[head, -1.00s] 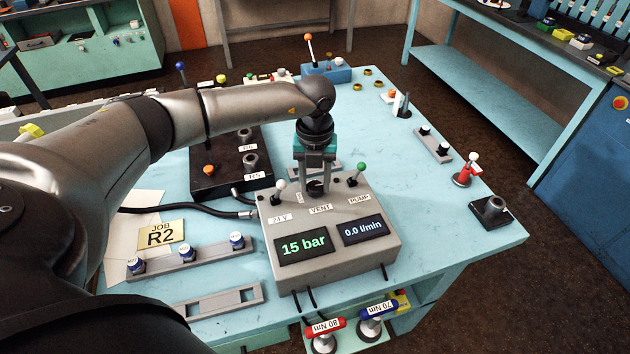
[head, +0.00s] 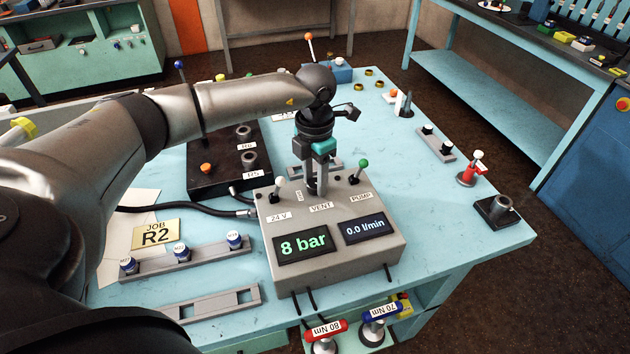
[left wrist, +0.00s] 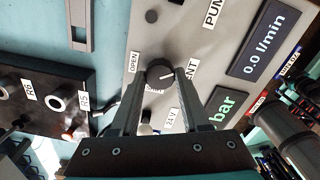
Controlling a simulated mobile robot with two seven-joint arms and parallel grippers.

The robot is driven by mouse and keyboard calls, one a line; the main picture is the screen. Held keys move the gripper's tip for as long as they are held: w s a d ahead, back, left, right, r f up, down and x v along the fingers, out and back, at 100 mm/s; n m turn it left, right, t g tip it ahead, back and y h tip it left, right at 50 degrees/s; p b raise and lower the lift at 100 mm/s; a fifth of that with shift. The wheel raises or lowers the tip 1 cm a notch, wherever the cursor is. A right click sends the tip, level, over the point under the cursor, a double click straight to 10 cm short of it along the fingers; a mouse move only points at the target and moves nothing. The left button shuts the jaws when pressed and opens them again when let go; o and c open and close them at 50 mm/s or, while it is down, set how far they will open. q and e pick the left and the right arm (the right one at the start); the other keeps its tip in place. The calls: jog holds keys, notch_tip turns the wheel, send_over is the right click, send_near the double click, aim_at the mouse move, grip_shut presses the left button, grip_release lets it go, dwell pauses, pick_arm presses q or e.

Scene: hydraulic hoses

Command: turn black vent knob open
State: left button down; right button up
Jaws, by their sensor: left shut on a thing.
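The black vent knob (left wrist: 160,72) sits on the top of the grey control box (head: 350,264). In the left wrist view its white mark points to the right, toward the VENT label (left wrist: 190,70); the OPEN label (left wrist: 134,62) is on its other side. My left gripper (left wrist: 157,70) points down over the box with its fingers shut on the knob, one on each side. In the head view the left gripper (head: 316,186) mostly hides the knob. The pressure display (head: 303,244) reads 8 bar. My right gripper is in neither view.
A white-tipped 24 V switch (head: 279,186) and a green-tipped pump switch (head: 361,168) stand close on either side of the gripper. The flow display (head: 366,228) reads 0.0 l/min. A black block (head: 205,175) with ports lies left of the box.

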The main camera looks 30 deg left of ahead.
aim_at(315, 183)
pick_arm(q)
jog(key=m+b, duration=0.1)
jog(key=m, duration=0.2)
jog(key=shift+w+m, duration=0.1)
jog(key=shift+m, duration=0.3)
jog(key=shift+m+b, duration=0.65)
jog(key=shift+m, duration=0.85)
jog(key=shift+c, duration=1.9)
grip_release()
notch_tip(315, 183, up, 15)
jog(key=shift+r, duration=0.15)
